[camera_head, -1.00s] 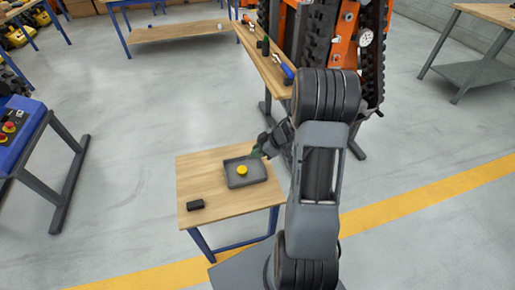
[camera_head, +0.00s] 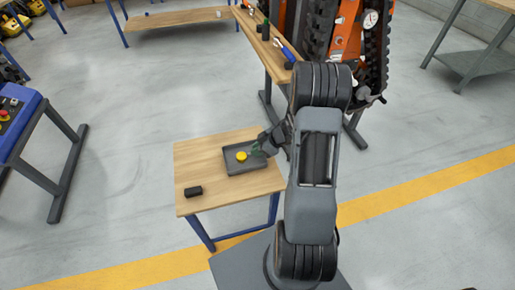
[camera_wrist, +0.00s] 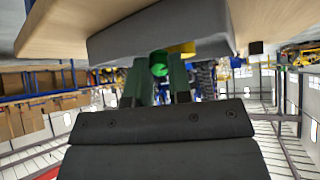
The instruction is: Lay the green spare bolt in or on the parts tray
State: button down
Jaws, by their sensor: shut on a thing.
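The green bolt (camera_wrist: 158,66) is held between the fingers of my gripper (camera_wrist: 160,82) in the wrist view, its round end facing the camera. In the head view the green bolt (camera_head: 255,150) is a small patch at the tip of my gripper (camera_head: 261,149), at the right part of the grey parts tray (camera_head: 233,169). The tray lies on a small wooden table. In the wrist view the tray (camera_wrist: 112,42) shows its side wall, just beyond the bolt. I cannot tell whether the bolt touches the tray.
A yellow round piece (camera_head: 241,156) sits in the tray, left of my gripper. A black block (camera_head: 193,191) lies on the table (camera_head: 210,207) at front left. A bench with tools (camera_head: 263,45) and an orange tracked machine (camera_head: 347,45) stand behind.

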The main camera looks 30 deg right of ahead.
dwell(0.3)
jog(key=c, duration=1)
grip_release()
jog(key=shift+f, duration=0.1)
jog(key=shift+o, duration=0.2)
jog(key=p+v, duration=0.4)
jog(key=v, duration=1)
jog(key=shift+w+f, duration=0.1)
jog(key=shift+f, duration=0.05)
